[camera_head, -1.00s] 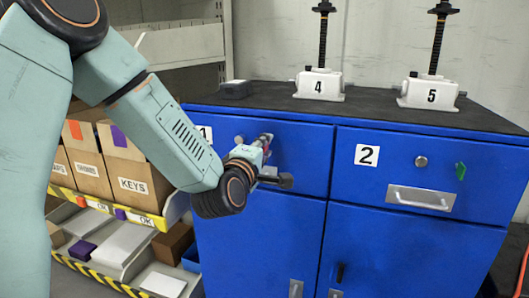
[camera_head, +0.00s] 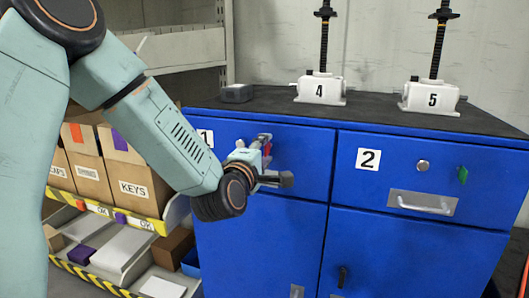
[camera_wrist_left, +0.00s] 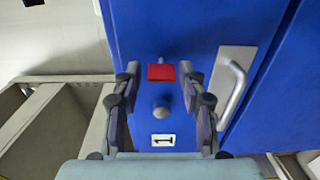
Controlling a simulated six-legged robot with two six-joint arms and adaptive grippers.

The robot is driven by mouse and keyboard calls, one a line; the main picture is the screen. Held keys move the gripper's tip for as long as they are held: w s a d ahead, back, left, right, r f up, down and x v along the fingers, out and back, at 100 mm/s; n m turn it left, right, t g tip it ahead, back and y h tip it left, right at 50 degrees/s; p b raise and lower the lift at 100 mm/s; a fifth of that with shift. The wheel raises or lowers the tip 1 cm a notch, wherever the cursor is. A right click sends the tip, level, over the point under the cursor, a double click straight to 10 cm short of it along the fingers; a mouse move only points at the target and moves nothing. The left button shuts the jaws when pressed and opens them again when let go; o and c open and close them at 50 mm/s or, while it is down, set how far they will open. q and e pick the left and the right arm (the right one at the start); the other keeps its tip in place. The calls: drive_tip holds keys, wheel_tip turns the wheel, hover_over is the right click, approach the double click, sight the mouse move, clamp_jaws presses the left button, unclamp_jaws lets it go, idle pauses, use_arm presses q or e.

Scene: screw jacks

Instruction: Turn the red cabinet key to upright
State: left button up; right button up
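The red cabinet key (camera_wrist_left: 161,72) sits on the blue front of drawer 1, between the fingertips of my left gripper (camera_wrist_left: 160,82) in the left wrist view. Its longer side runs across that picture, from finger to finger, and a gap shows on each side. The gripper is open. In the head view my left gripper (camera_head: 264,160) is at drawer 1 (camera_head: 300,155), and a small part of the red key (camera_head: 267,149) shows, the rest hidden by the fingers. My right gripper is in neither view.
A round knob (camera_wrist_left: 161,112) and label 1 (camera_wrist_left: 163,140) are near the key; drawer 1's handle (camera_wrist_left: 232,90) is beside the right finger. Drawer 2 carries a green key (camera_head: 462,174) and a handle (camera_head: 423,203). Screw jacks 4 (camera_head: 320,89) and 5 (camera_head: 431,97) stand on top.

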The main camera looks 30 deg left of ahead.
use_arm(q)
drive_tip(key=shift+o, duration=0.5)
drive_tip(key=shift+d+f, duration=0.1)
drive_tip(key=shift+d, duration=0.05)
drive_tip(key=v, duration=0.7)
drive_tip(key=shift+s, duration=0.2)
